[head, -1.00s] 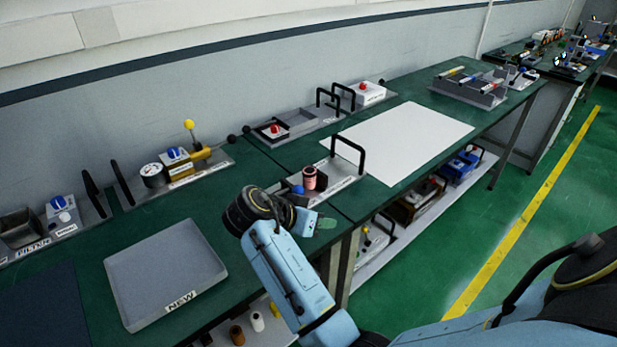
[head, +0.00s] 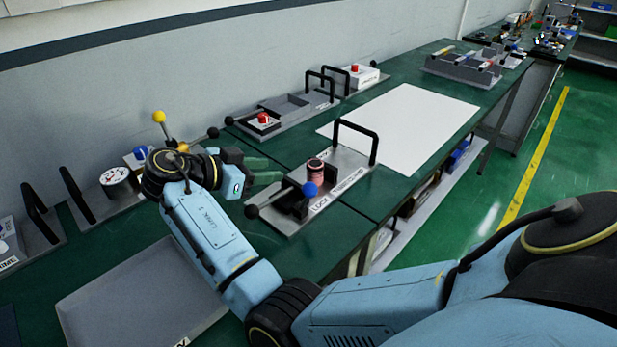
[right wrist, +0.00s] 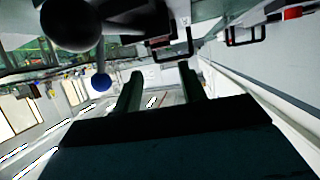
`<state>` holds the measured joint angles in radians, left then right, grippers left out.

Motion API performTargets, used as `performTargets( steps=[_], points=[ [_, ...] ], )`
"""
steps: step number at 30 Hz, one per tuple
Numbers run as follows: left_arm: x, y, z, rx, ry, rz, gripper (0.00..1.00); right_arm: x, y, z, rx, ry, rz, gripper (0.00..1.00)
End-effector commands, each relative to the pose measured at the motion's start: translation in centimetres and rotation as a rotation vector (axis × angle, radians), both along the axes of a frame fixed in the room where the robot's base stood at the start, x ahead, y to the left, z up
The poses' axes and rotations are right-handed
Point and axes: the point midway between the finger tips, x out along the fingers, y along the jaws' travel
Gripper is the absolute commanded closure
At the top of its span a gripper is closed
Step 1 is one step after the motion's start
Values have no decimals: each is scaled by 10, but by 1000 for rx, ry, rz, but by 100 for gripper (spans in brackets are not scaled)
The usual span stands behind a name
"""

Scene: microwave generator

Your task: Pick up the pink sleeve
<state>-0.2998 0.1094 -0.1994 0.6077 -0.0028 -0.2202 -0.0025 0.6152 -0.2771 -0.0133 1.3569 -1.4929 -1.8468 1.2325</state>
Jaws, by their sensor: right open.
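The pink sleeve (head: 315,168) is a small upright cylinder on a grey plate (head: 337,191) with a black handle, on the green workbench. My right gripper (head: 268,171) is open and empty, to the left of the sleeve and apart from it, with its green fingers pointing right towards it. The right wrist view shows the two fingers (right wrist: 160,88) spread with nothing between them. I cannot make out the sleeve in that view. My left gripper is not in view.
A lever with a black ball and a blue knob (head: 310,189) stand at the plate's front, near the sleeve. The plate's black handle (head: 357,128) rises behind it. A yellow-knobbed lever (head: 159,117) stands behind my right wrist. A white sheet (head: 410,125) leaves clear room at right.

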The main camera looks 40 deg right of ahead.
Motion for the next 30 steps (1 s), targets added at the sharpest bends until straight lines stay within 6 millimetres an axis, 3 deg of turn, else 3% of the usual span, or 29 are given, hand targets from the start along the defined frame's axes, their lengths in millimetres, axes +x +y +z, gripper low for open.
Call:
performTargets(
  steps=[9, 20, 30],
  points=[
    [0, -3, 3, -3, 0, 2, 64, -4, -54, -21, -2, 1, -3, 59],
    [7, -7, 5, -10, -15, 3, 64, -5, -80, -31, -1, 2, -1, 59],
    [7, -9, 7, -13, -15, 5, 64, -7, -121, -45, -1, 0, -1, 59]
  ],
)
